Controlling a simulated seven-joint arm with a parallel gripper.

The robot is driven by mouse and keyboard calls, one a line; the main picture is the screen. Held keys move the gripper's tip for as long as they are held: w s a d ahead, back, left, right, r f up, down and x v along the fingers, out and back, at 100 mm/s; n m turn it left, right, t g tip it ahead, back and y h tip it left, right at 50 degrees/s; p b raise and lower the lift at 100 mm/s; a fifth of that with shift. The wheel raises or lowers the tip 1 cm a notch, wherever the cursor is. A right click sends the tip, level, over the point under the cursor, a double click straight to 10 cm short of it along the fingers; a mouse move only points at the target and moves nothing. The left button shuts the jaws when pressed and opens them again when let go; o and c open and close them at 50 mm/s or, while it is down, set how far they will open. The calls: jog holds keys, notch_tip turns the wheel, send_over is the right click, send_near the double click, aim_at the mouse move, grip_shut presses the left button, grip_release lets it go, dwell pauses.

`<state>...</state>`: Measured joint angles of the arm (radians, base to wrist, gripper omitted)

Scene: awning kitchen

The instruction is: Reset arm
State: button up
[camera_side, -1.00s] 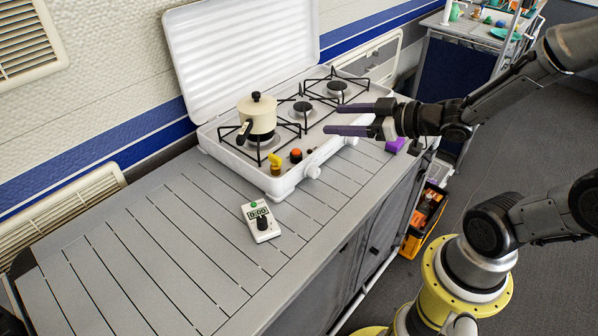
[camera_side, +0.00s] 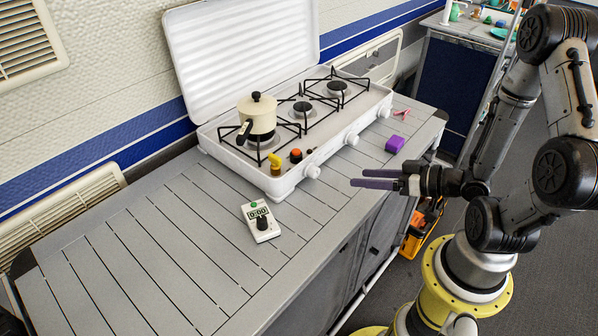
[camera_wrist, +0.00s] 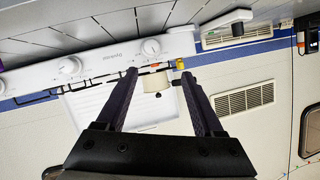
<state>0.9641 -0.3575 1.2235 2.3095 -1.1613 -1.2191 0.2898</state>
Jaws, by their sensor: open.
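My gripper (camera_side: 377,179) is in the side view at the right front of the counter, apart from everything, with purple-grey fingers pointing left. In the wrist view my gripper (camera_wrist: 163,82) shows its two fingers spread with nothing held between them. The white camping stove (camera_side: 228,156) stands with its lid up at the back of the counter. A cream pot (camera_side: 262,118) with a black handle and knob sits on its left burner. In the wrist view the pot (camera_wrist: 155,83) appears between the fingers, but farther off.
A white timer (camera_side: 260,221) reading 0:00 lies on the slatted counter (camera_side: 150,245). A purple block (camera_side: 395,144) and a small pink item (camera_side: 402,114) lie right of the stove. An orange-black crate (camera_side: 420,232) is on the floor. The counter's left part is clear.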

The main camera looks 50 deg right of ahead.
jog(key=shift+s+d+f+m+h, duration=0.15)
jog(key=shift+d+m, duration=0.05)
jog(key=shift+d, duration=0.15)
jog(key=shift+s+d+f+m+h, duration=0.1)
jog(key=shift+d+m+h, duration=0.1)
jog(key=shift+d, duration=0.1)
jog(key=shift+x, duration=2)
jog(key=shift+w+a+r+n, duration=0.1)
jog(key=shift+w+a+n, duration=0.2)
jog(key=shift+a, duration=0.15)
jog(key=w+a+r+n+t+h, duration=0.1)
jog(key=w+r+n, duration=0.1)
jog(key=r, duration=1)
jog(key=w+a+r+n+h, duration=0.1)
jog(key=w+a+r+n, duration=0.15)
jog(key=r, duration=0.95)
jog(key=s+a+f+m+g, duration=0.1)
jog(key=s+f+m+g, duration=0.2)
jog(key=s, duration=1.5)
notch_tip(320, 180, down, 2)
jog(key=g, duration=0.5)
jog(key=shift+s+a+g, duration=0.15)
jog(key=shift+s+g, duration=0.15)
jog(key=shift+g, duration=0.1)
